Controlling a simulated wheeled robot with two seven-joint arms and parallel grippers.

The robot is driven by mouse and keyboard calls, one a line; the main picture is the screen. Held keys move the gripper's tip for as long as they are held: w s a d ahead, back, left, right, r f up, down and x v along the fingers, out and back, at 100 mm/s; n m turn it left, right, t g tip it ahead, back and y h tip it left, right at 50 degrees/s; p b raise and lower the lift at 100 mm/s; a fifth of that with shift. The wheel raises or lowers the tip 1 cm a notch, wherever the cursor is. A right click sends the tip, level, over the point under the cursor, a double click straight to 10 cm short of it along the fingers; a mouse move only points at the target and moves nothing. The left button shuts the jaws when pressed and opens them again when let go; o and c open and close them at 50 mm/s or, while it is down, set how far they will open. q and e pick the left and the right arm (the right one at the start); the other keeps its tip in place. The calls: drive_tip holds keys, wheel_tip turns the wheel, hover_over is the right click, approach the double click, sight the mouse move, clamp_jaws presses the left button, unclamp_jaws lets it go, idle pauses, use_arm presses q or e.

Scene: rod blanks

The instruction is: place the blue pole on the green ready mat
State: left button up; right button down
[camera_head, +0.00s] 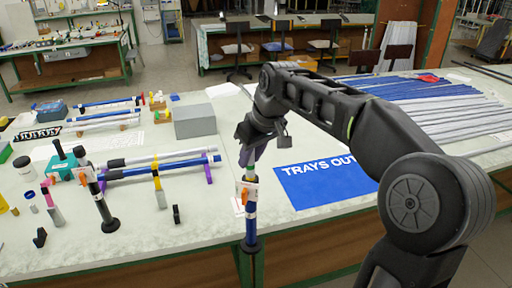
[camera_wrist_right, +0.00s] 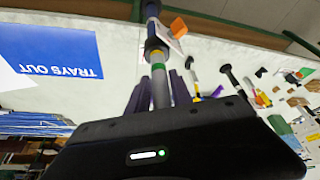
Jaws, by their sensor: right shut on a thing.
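The blue pole (camera_head: 251,222) hangs upright from my right gripper (camera_head: 248,158), which is shut on its upper part. It has a grey and green upper section, an orange and white tag and a blue lower section. In the head view it overlaps the table's front edge; I cannot tell whether it touches anything. In the right wrist view the pole (camera_wrist_right: 153,75) runs away from the purple fingers (camera_wrist_right: 160,95). No green mat is recognizable; a blue mat (camera_head: 306,189) marked TRAYS OUT lies to the right of the pole. My left gripper is not in view.
A dark pole (camera_head: 98,197) with a round black base stands at the left. Blue and white rods lie on supports behind it, near a grey box (camera_head: 195,121). Many blue and white rods (camera_head: 425,100) lie at the back right. Small parts crowd the left side.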

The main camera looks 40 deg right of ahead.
use_arm(q)
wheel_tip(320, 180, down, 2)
drive_tip(key=b, duration=0.2)
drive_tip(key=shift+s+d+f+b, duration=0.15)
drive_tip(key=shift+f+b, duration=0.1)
drive_tip(key=shift+b, duration=0.05)
use_arm(e)
drive_tip(key=w+a+f, duration=0.1)
drive_tip(key=a+f, duration=1.6)
drive_tip(key=shift+a+m, duration=0.2)
drive_tip(key=shift+m, duration=0.2)
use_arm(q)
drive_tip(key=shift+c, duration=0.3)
